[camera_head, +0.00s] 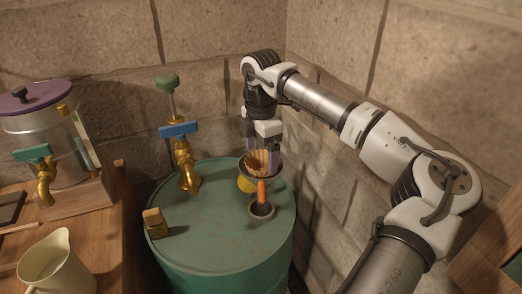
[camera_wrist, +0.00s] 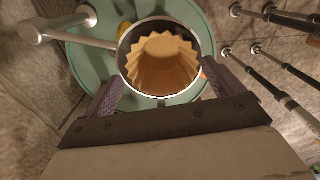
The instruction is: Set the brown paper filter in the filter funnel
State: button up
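The brown paper filter (camera_head: 257,160) is a pleated cup. In the wrist view the filter (camera_wrist: 162,62) sits inside the round dark filter funnel (camera_wrist: 127,47), its fluted edge within the rim. The funnel (camera_head: 266,179) is above the green drum in the head view. My gripper (camera_head: 262,147) is right above the filter, pointing down.
The green drum (camera_head: 215,248) carries a brass tap with a blue handle (camera_head: 179,129), a small wooden block (camera_head: 155,223) and an orange stick (camera_head: 261,191) in a dark opening. A wooden bench at left holds a cream jug (camera_head: 57,267) and a metal pot (camera_head: 37,130). Stone walls stand close behind.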

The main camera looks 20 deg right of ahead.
notch_tip(320, 180, up, 14)
jog(key=b, duration=0.1)
dwell(0.6)
jog(key=shift+f, duration=0.15)
